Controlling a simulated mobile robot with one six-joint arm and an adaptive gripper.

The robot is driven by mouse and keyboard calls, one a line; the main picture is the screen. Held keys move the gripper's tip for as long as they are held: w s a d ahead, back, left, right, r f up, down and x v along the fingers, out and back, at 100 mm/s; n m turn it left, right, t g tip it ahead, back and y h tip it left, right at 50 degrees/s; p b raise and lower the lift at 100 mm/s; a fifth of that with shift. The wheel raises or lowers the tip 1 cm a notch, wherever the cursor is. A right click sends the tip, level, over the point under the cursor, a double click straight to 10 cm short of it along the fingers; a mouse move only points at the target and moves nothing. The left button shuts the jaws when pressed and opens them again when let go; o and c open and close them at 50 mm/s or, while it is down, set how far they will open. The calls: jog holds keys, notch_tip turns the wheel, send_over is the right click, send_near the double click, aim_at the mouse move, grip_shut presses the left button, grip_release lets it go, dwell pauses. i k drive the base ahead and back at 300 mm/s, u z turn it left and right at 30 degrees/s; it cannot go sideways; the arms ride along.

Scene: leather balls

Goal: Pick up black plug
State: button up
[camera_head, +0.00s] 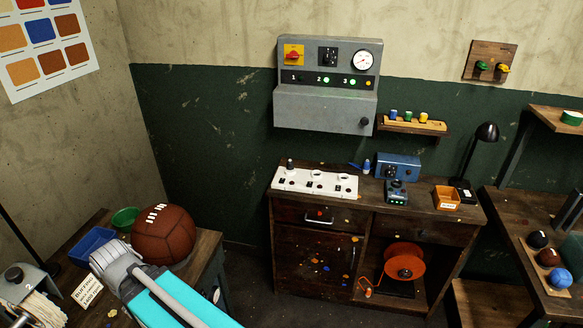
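A small dark upright piece (290,164), which may be the black plug, stands at the left end of a white socket strip (341,193). The strip lies on the middle workbench (425,212) and has several round openings. The piece is too small to make out in detail. Part of my teal and grey arm shows at the lower left, in front of the left table and well apart from the strip.
A brown leather ball (164,235), a blue tray (92,248) and a green bowl (125,219) sit on the left table beside my arm. A grey control box (325,108) hangs above the workbench. A blue box (398,165), black lamp (486,134) and orange bin (447,198) stand right of the strip.

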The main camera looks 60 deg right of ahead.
aim_at(290, 169)
jog(key=z, duration=0.1)
jog(key=k, duration=1.35)
jog(key=z, duration=1.55)
jog(key=i, duration=1.15)
jog(key=z, duration=0.05)
